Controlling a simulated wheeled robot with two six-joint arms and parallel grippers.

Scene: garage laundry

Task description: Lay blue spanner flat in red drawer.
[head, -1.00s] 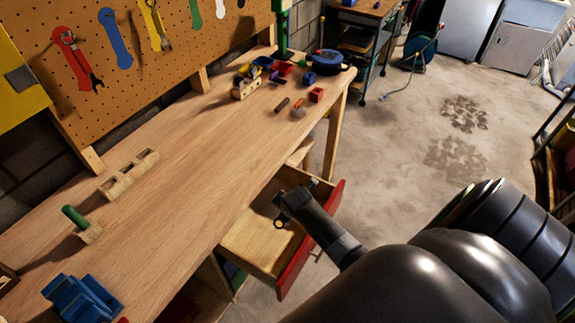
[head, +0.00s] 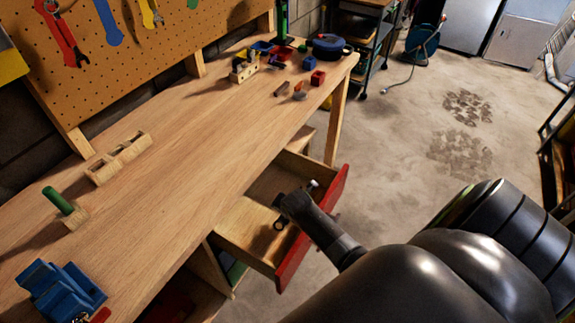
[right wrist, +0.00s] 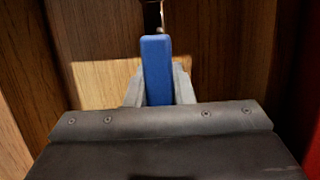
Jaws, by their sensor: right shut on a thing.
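The blue spanner is held in my right gripper (head: 287,205). In the right wrist view its blue handle (right wrist: 157,70) stands between the two grey fingers (right wrist: 157,92), with a metal end beyond. In the head view its ring end (head: 279,225) and other end (head: 313,186) show on either side of the gripper; the handle is hidden. The red-fronted drawer (head: 318,225) is pulled out from the bench, and the gripper and spanner are within its walls. I cannot tell whether the spanner touches the floor. My left gripper is not in view.
The wooden bench top (head: 170,180) lies left of the drawer. On it are a block with a green peg (head: 60,202), a blue vise (head: 60,290), a slotted wooden block (head: 118,157) and several small things at the far end. Garage floor is clear beyond the drawer.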

